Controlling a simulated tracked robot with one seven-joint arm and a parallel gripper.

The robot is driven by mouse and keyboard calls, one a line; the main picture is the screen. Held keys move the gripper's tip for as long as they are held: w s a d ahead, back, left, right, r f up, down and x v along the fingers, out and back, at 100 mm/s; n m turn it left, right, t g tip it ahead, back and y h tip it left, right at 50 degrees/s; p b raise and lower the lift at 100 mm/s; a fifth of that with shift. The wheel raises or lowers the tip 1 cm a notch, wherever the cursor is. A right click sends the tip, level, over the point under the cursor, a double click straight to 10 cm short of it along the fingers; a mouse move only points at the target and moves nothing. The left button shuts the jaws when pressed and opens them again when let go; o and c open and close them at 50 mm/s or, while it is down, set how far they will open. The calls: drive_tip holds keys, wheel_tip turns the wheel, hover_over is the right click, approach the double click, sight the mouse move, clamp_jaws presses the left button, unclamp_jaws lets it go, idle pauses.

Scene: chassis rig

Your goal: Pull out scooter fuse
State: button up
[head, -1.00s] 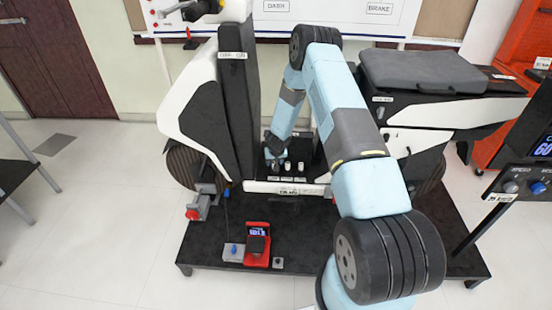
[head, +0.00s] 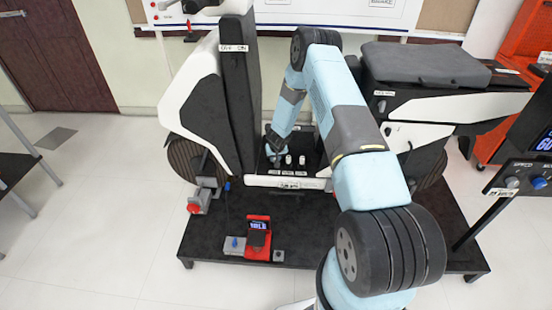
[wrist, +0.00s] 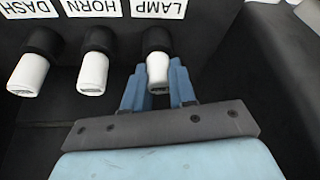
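Three white fuses stand in black sockets in a row on the scooter's dark panel. In the wrist view, upside-down labels read DASH, HORN and LAMP above the dash fuse (wrist: 27,74), the horn fuse (wrist: 92,74) and the lamp fuse (wrist: 158,70). My gripper (wrist: 159,84) has one blue finger on each side of the lamp fuse, and both fingers appear to touch it. The lamp fuse sits against its black socket. In the head view my gripper (head: 272,150) is at the left end of the row and hides the lamp fuse; the other two show to its right.
The scooter's black upright column (head: 238,95) is close to the left of my gripper, and the seat (head: 425,65) is to the right. A red display unit (head: 257,238) reading IDLE stands on the black platform (head: 330,230). A red button (head: 193,208) is at left.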

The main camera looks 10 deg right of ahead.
clamp_jaws()
drive_tip(key=shift+r, duration=0.4)
drive_tip(key=shift+r, duration=2.1)
drive_tip(key=shift+r, duration=0.1)
drive_tip(key=shift+r, duration=2.4)
